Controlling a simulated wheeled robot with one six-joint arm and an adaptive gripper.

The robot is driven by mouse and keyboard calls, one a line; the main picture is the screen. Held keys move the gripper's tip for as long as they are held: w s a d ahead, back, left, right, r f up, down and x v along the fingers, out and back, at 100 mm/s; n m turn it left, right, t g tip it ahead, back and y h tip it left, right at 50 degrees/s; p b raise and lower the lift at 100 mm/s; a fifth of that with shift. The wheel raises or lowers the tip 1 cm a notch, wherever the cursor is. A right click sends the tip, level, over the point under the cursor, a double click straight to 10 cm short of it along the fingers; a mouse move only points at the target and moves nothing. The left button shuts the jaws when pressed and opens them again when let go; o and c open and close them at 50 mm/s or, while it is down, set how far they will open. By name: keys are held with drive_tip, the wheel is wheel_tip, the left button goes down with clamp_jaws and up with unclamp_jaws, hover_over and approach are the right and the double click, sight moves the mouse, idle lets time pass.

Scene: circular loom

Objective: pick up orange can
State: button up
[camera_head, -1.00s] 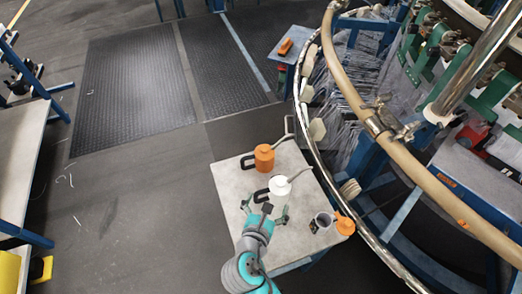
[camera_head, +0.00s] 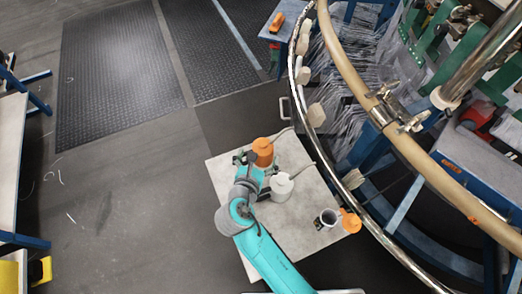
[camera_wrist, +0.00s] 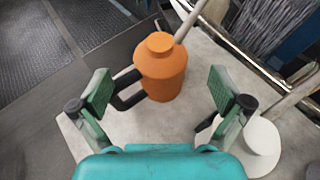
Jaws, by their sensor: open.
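The orange can (camera_head: 263,147) stands upright at the far left part of the small table (camera_head: 294,232). In the wrist view the orange can (camera_wrist: 161,72) shows its cap, a thin spout at the upper right and a black handle at the lower left. My gripper (camera_wrist: 161,90) is open, one green finger to each side of the can in that view, with no visible contact. In the head view my gripper (camera_head: 254,160) is beside the can, and my arm partly hides its lower part.
A white can (camera_head: 281,187) stands close by, and it also shows right of my gripper in the wrist view (camera_wrist: 261,138). The loom's curved rail (camera_head: 323,148) passes along the right.

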sight(262, 149)
drive_tip(key=shift+x, duration=2.8)
drive_tip(key=c, duration=1.4)
